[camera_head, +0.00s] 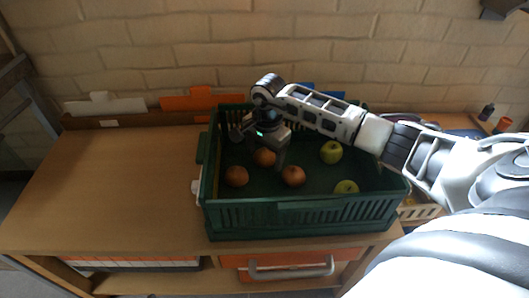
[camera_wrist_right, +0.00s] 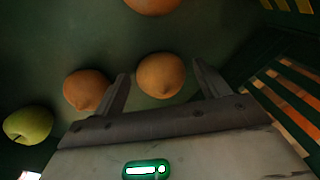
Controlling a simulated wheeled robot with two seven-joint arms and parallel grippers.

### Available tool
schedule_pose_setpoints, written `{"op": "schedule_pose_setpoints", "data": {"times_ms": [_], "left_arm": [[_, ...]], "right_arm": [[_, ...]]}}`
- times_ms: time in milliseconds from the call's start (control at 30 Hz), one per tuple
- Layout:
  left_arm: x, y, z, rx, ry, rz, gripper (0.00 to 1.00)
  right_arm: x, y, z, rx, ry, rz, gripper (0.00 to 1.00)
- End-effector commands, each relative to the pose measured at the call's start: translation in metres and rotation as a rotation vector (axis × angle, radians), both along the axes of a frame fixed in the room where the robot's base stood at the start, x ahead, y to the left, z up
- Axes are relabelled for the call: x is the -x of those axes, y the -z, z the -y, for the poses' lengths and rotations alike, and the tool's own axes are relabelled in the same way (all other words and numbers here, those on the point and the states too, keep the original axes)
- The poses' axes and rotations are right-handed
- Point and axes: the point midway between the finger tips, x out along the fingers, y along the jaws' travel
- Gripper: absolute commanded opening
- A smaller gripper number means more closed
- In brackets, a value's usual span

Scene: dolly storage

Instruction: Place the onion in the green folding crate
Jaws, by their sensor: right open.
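The green folding crate (camera_head: 300,217) stands open on the wooden table. Three round orange-brown onions lie on its floor: one at the back (camera_head: 264,156), one at the front left (camera_head: 237,176) and one near the middle (camera_head: 293,175). My right gripper (camera_head: 267,150) is open and reaches down inside the crate at the back onion. In the right wrist view, one onion (camera_wrist_right: 161,75) shows between the open fingertips (camera_wrist_right: 161,78); the fingers are not closed on it. Another onion (camera_wrist_right: 86,90) is just outside the left finger. My left gripper is not in view.
Two green apples lie in the crate's right part, one farther back (camera_head: 331,152) and one at the front (camera_head: 346,187). The wooden table (camera_head: 120,190) is clear left of the crate. A brick wall (camera_head: 160,50) stands behind. Orange and white boards line the back edge.

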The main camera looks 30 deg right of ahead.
Motion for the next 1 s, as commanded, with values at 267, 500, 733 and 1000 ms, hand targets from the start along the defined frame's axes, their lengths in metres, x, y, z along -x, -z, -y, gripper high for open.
{"op": "schedule_pose_setpoints", "data": {"times_ms": [267,500,733,1000], "left_arm": [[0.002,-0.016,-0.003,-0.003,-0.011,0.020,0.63],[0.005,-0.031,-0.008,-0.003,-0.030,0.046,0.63],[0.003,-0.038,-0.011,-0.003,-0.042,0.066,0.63],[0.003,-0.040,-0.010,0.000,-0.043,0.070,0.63]], "right_arm": [[0.001,-0.050,0.002,0.002,-0.001,0.006,0.74],[0.005,-0.098,0.002,0.001,0.000,0.004,0.74],[0.007,-0.120,0.002,0.000,0.000,0.000,0.74],[0.007,-0.121,0.002,0.000,0.000,0.000,0.74]]}}
